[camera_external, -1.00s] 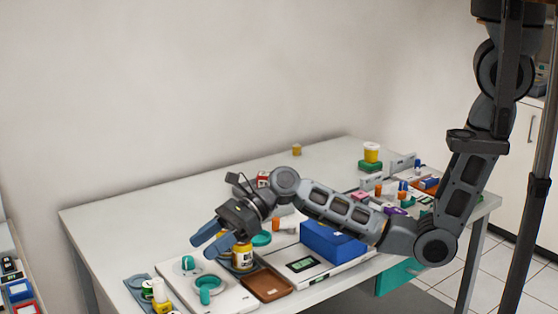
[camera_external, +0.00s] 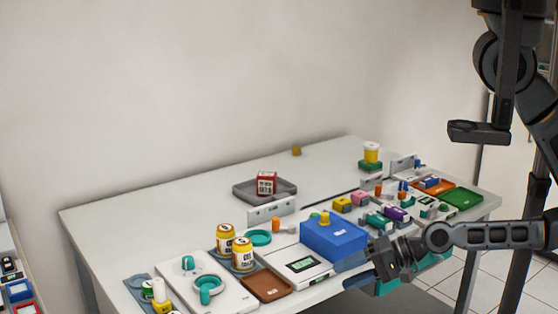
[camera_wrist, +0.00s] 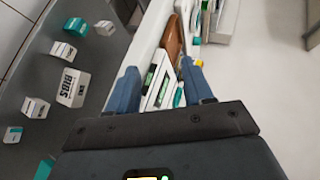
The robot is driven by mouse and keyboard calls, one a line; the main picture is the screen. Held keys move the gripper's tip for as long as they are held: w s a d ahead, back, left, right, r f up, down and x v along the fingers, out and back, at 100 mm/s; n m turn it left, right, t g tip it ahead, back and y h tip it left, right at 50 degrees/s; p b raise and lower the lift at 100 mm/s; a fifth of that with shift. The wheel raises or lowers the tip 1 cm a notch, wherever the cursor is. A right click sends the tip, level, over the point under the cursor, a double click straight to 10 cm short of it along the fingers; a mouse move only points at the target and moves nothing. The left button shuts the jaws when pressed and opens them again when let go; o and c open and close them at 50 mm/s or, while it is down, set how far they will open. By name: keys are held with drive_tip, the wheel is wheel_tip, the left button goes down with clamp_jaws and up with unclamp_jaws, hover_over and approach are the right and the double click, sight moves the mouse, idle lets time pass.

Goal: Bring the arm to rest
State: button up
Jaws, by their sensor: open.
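My gripper (camera_external: 350,270) is at the front edge of the table (camera_external: 110,225), just right of the white scale and in front of the blue box. Its two blue fingers point left and look empty. In the wrist view my gripper (camera_wrist: 160,85) shows its fingers spread apart with nothing held between them. My arm reaches in from the right side of the outside view, its forearm roughly level. Whether the fingers touch the table edge I cannot tell.
The blue box (camera_external: 333,240), white scale (camera_external: 302,267) and brown tray (camera_external: 267,286) are near my fingers. Two yellow-labelled cans (camera_external: 243,256) stand farther left. In the wrist view, several white boxes (camera_wrist: 73,87) sit on a grey surface at left. The table's back left is clear.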

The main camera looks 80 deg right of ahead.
drive_tip(key=s+d+r+n+t+h, duration=0.1)
drive_tip(key=s+d+r+n, duration=0.1)
drive_tip(key=s+r+n, duration=0.3)
drive_tip(key=s+d+r+n+h+b, duration=0.1)
drive_tip(key=s+d+r+n, duration=0.1)
drive_tip(key=s+r+n, duration=0.3)
drive_tip(key=s+n, duration=0.3)
drive_tip(key=s, duration=0.2)
drive_tip(key=shift+s+d+r+n+t, duration=0.15)
drive_tip(key=shift+s+r+n+t, duration=0.15)
drive_tip(key=shift+s+t, duration=0.1)
